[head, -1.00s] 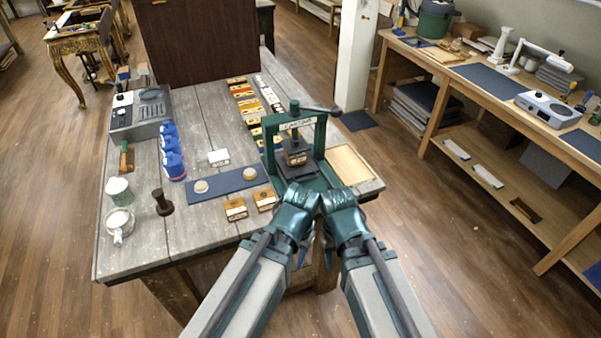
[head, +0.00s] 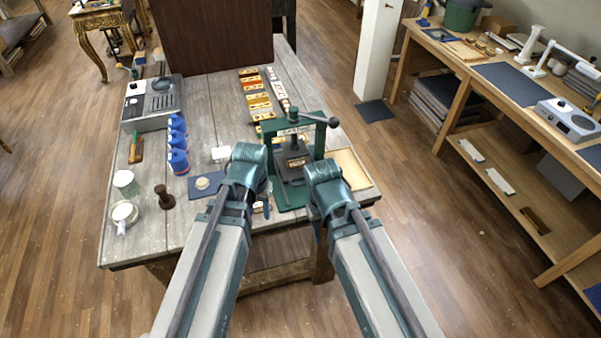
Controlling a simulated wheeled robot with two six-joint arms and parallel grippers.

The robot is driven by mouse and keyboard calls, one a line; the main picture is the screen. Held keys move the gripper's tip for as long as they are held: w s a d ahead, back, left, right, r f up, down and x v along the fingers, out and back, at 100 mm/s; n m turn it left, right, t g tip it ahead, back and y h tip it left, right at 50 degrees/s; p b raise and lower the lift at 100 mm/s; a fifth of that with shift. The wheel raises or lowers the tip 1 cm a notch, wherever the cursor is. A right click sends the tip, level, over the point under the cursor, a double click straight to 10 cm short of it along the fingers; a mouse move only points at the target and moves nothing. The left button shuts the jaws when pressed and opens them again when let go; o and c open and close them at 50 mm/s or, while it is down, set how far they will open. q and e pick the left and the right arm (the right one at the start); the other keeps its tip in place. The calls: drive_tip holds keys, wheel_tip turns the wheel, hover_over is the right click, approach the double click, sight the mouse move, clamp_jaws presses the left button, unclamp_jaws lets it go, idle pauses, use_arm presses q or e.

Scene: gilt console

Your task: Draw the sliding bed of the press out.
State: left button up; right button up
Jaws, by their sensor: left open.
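The green press (head: 318,140) stands near the front right of the grey wooden table, with a dark screw and a bar handle on top. Its sliding bed (head: 291,194) is low in the frame and partly hidden by my arms; I cannot tell how far out it sits. My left gripper (head: 266,203) is open, just left of the press, pointing down near the table's front edge. My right gripper (head: 317,224) is at the press's front right, its fingers mostly hidden behind its own wrist. Neither gripper visibly touches the bed.
A pale wooden tray (head: 352,170) lies right of the press. A blue mat (head: 202,190) with a round pad, blue bottles (head: 177,150), a dark stamp (head: 164,198) and white jars (head: 125,213) are to the left. Rows of small blocks (head: 256,98) lie behind.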

use_arm(q)
drive_tip(key=w+r+m+p, duration=0.1)
drive_tip(key=w+r, duration=0.1)
drive_tip(key=w, duration=0.1)
drive_tip(key=m+t+p, duration=0.1)
drive_tip(key=m, duration=1)
approach(301, 184)
drive_tip(key=f+b, duration=0.2)
drive_tip(key=b, duration=0.2)
drive_tip(key=w+f+b, duration=0.1)
drive_tip(key=f+b, duration=0.2)
drive_tip(key=b, duration=0.2)
drive_tip(key=f+b, duration=0.2)
drive_tip(key=b, duration=0.2)
drive_tip(key=shift+w+a+f+b, duration=0.1)
drive_tip(key=shift+w+f+b, duration=0.05)
drive_tip(key=shift+f+b, duration=0.2)
use_arm(e)
wheel_tip(301, 184, down, 11)
drive_tip(key=shift+r, duration=0.2)
use_arm(q)
clamp_jaws()
